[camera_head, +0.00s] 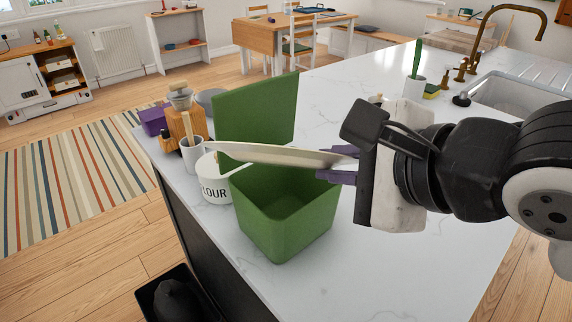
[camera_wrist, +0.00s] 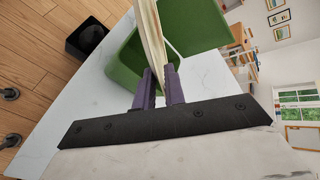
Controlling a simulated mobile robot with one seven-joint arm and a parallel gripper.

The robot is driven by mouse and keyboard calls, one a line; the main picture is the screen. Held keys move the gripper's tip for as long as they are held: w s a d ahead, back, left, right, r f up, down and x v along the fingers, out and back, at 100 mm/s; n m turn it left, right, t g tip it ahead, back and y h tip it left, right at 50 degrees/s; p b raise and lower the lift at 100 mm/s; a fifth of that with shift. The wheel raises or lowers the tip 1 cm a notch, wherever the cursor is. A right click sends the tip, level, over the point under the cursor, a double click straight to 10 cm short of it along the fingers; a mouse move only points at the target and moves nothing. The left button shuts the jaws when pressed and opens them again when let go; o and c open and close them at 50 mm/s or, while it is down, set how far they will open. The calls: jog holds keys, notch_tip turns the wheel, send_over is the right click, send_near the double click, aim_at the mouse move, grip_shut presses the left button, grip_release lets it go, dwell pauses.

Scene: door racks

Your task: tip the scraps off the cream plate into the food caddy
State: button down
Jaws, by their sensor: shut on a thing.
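The cream plate (camera_head: 262,154) is seen nearly edge-on in the head view, above the open food caddy. My gripper (camera_head: 343,165) is shut on its right edge. The plate also shows in the wrist view (camera_wrist: 149,35) as a thin edge between the purple fingers (camera_wrist: 161,88). I cannot make out any scraps on the plate. The green food caddy (camera_head: 287,232) stands on the white worktop with its lid (camera_head: 257,107) raised at the back. The part of the caddy's inside that I see looks empty; its floor is partly hidden.
A white flour tin (camera_head: 215,190) stands close to the caddy's left side. A utensil pot (camera_head: 193,155), a wooden block (camera_head: 186,124) and a purple box (camera_head: 153,120) are behind it. The sink (camera_head: 500,95) is at the back right. The worktop's front edge is near the caddy.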

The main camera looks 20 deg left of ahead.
jog(key=shift+w+a+r+m+g+h+p, duration=0.1)
jog(key=shift+w+r+m+g+h+p, duration=0.4)
jog(key=shift+w+r+g+p, duration=1.25)
jog(key=shift+w+a+r+m+g+p, duration=0.15)
jog(key=shift+w+m+g+p, duration=0.15)
jog(key=shift+p, duration=1.05)
jog(key=shift+w+d+r+m+g+p, duration=0.2)
jog(key=shift+w+p, duration=0.25)
jog(key=shift+p, duration=0.9)
jog(key=shift+w+a+r+m+g+p, duration=0.1)
jog(key=shift+w+a+m+g+p, duration=0.2)
jog(key=shift+p, duration=1.05)
jog(key=shift+g, duration=0.85)
jog(key=w+r, duration=0.2)
jog(key=r, duration=0.1)
jog(key=w+r, duration=0.1)
jog(key=r, duration=0.1)
jog(key=shift+w+a, duration=0.1)
jog(key=shift+w+a+r+m+g+h, duration=0.15)
jog(key=shift+w+r+m+g, duration=0.25)
jog(key=shift+w+r+g, duration=0.35)
jog(key=shift+w+r+m+g+h, duration=0.15)
jog(key=shift+w+r+m+g, duration=0.35)
jog(key=shift+w+r, duration=0.4)
jog(key=shift+w+f+g, duration=0.2)
jog(key=shift+w+g, duration=0.35)
